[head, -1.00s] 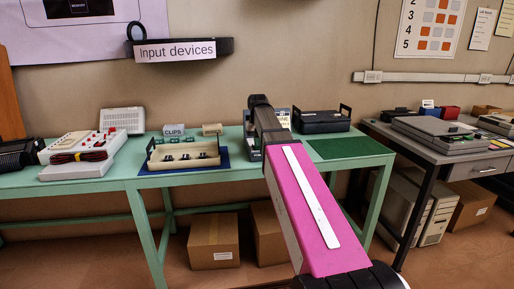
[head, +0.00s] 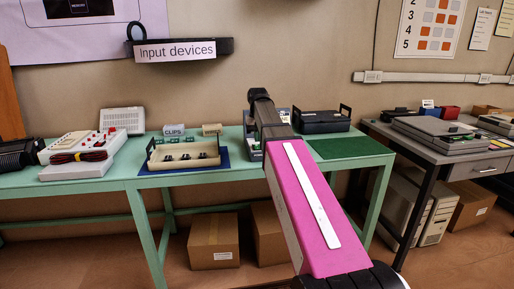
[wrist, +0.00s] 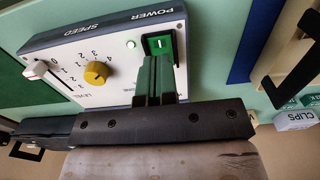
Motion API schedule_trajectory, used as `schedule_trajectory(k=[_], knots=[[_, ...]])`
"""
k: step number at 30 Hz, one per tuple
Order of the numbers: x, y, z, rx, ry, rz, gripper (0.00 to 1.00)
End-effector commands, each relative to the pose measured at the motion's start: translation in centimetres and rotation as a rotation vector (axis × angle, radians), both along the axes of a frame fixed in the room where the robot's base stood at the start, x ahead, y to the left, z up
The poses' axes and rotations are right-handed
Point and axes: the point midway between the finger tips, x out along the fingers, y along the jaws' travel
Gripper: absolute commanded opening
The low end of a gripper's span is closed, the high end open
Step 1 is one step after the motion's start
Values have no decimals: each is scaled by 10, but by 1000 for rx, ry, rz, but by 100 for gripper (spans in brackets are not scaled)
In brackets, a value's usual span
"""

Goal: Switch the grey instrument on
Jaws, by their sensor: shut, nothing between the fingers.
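The grey instrument (wrist: 110,60) has a white panel with POWER and SPEED lettering, a yellow knob (wrist: 96,72) and a white-handled slider (wrist: 38,69). Its green power switch (wrist: 160,44) sits in a black frame and shows a white line mark. A small green indicator (wrist: 131,44) beside it looks lit. My gripper (wrist: 157,62) is shut and empty, its fingertips at the switch's lower edge and covering part of it; I cannot tell whether they touch. In the head view the instrument (head: 283,117) is mostly hidden behind my arm, and the fingertips are hidden.
A cream tray (head: 184,162) with black handles stands left of the instrument, with a CLIPS box (head: 173,130) behind it. A black case (head: 322,121) is on the right, behind a bare green mat (head: 350,148). A white device with red knobs (head: 80,150) sits farther left.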

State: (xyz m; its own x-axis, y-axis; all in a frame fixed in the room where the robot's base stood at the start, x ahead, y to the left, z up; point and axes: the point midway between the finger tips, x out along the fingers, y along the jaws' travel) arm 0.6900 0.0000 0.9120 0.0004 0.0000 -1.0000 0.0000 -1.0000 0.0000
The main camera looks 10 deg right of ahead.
Motion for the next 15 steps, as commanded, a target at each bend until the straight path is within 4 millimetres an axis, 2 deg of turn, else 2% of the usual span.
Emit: schedule_trajectory(k=[15], knots=[[0,0,36,0,0,0,0]])
